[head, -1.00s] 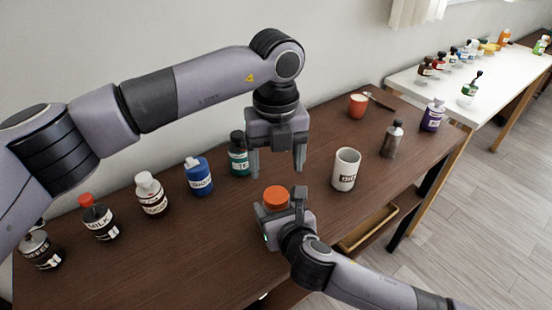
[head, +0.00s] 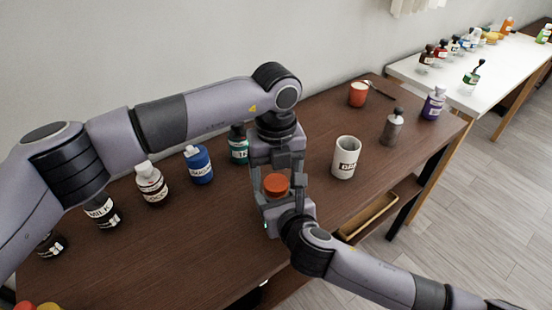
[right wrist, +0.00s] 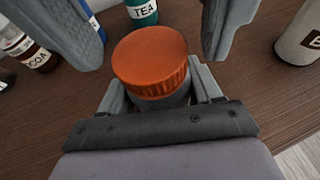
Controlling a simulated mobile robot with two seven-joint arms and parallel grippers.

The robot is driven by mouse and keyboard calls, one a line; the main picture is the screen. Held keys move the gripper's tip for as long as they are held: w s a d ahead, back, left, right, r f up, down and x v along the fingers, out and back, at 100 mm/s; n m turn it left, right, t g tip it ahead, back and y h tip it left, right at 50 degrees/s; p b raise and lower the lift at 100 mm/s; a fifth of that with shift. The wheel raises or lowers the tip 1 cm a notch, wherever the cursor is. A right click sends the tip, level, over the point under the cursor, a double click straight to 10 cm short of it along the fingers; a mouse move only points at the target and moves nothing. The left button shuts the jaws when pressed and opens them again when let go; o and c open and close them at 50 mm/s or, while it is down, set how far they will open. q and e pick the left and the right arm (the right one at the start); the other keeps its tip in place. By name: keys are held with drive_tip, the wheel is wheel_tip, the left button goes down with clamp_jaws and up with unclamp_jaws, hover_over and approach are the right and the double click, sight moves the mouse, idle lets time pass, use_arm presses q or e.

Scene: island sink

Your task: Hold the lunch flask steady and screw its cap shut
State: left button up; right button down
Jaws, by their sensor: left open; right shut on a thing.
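The lunch flask's orange cap (head: 276,184) sits on the flask near the table's front edge. In the right wrist view, the ribbed cap (right wrist: 150,60) sits on top of the grey flask body (right wrist: 165,99), most of which is hidden. I cannot tell how tightly the cap is on. My right gripper (head: 278,205) is shut on the flask body below the cap. My left gripper (head: 277,178) points down from above, open, with one finger on each side of the cap. In the right wrist view its fingers stand apart from the cap.
A white mug (head: 345,158) and a grey bottle (head: 392,127) stand to the right. Behind and left are the green tea bottle (head: 238,146), a blue bottle (head: 198,165), a cocoa bottle (head: 151,184) and a milk bottle (head: 102,212).

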use_arm(q)
drive_tip(key=shift+f, duration=0.5)
drive_tip(key=c, duration=1.1)
drive_tip(key=m, duration=0.6)
drive_tip(key=shift+m, duration=0.3)
drive_tip(key=o, duration=1.2)
drive_tip(key=shift+c, duration=0.2)
drive_tip(key=shift+r, duration=0.1)
drive_tip(key=shift+r, duration=2.25)
